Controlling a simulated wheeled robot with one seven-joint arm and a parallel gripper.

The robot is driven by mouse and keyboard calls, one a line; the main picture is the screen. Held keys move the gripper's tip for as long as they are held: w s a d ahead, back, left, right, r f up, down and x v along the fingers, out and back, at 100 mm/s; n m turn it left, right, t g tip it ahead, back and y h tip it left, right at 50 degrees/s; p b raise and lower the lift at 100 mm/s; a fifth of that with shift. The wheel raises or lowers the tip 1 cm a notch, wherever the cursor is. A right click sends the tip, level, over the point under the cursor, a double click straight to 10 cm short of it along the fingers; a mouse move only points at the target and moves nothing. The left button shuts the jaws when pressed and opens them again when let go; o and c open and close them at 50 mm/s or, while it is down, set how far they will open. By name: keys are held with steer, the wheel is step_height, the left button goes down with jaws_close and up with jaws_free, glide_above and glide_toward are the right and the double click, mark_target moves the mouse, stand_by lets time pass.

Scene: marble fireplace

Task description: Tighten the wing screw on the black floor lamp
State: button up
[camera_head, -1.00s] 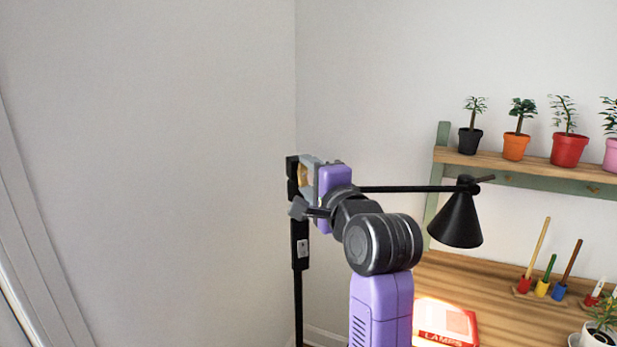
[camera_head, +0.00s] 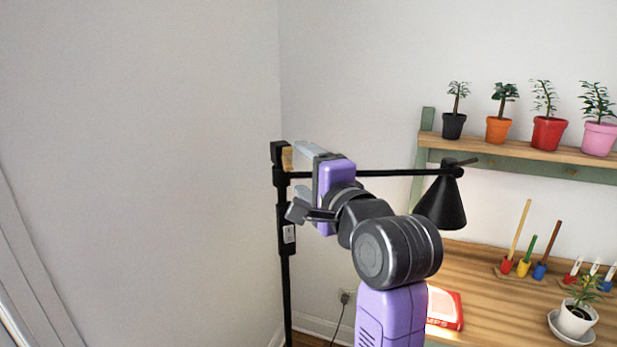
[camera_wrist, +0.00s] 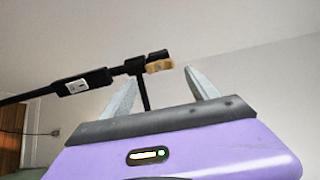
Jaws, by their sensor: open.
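The black floor lamp has an upright pole (camera_head: 286,270), a long arm and a cone shade (camera_head: 441,203) over the desk. Its tan wing screw (camera_head: 287,158) sits at the joint on top of the pole; it also shows in the wrist view (camera_wrist: 160,66). My gripper (camera_head: 297,168) is open, its grey fingers pointing left toward the joint. In the wrist view, the screw appears between the two spread fingertips (camera_wrist: 162,73), beyond them, with no visible contact. The exact gap is hard to judge.
A wooden desk (camera_head: 490,270) on the right holds a red book (camera_head: 445,308), coloured tool holders and a white-potted plant (camera_head: 577,318). A shelf (camera_head: 530,150) above bears several potted plants. Bare wall and free room lie left of the lamp.

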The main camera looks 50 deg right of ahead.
steer(key=p, duration=0.4)
steer(key=shift+s+a+r, duration=0.15)
steer(key=shift+s, duration=0.05)
steer(key=p+v, duration=0.1)
steer(key=p, duration=0.3)
steer(key=shift+s+a+p, duration=0.1)
steer(key=shift+s+p, duration=0.2)
steer(key=shift+p, duration=0.05)
